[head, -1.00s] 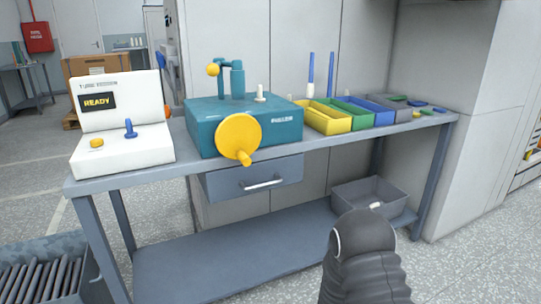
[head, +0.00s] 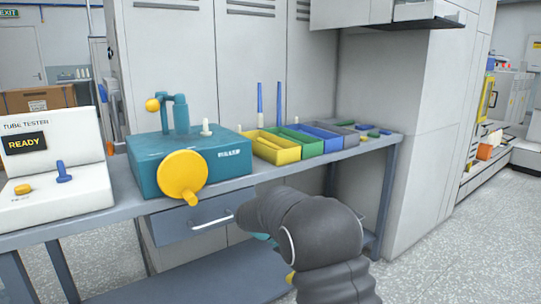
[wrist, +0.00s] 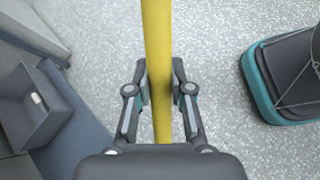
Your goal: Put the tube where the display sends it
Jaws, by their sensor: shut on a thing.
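My gripper (wrist: 160,88) is shut on a yellow tube (wrist: 157,35) in the wrist view. The tube runs upright in that picture, and its upper end is cut off. In the head view my arm hides most of the gripper; a small yellow bit, perhaps the tube, shows under it. The white tube tester (head: 62,195) stands at the left end of the bench, and its display (head: 24,142) reads READY. A blue peg (head: 63,172) and a yellow button (head: 22,189) are on the tester. Yellow (head: 276,157), green (head: 305,150), blue (head: 333,146) and grey (head: 350,138) bins stand in a row at right.
A teal machine (head: 205,165) with a yellow handwheel (head: 183,177) stands mid-bench, above a drawer (head: 195,216). Two tall thin tubes stand behind the bins. The wrist view shows a grey bin (wrist: 25,125) and a teal-edged dark object (wrist: 255,85).

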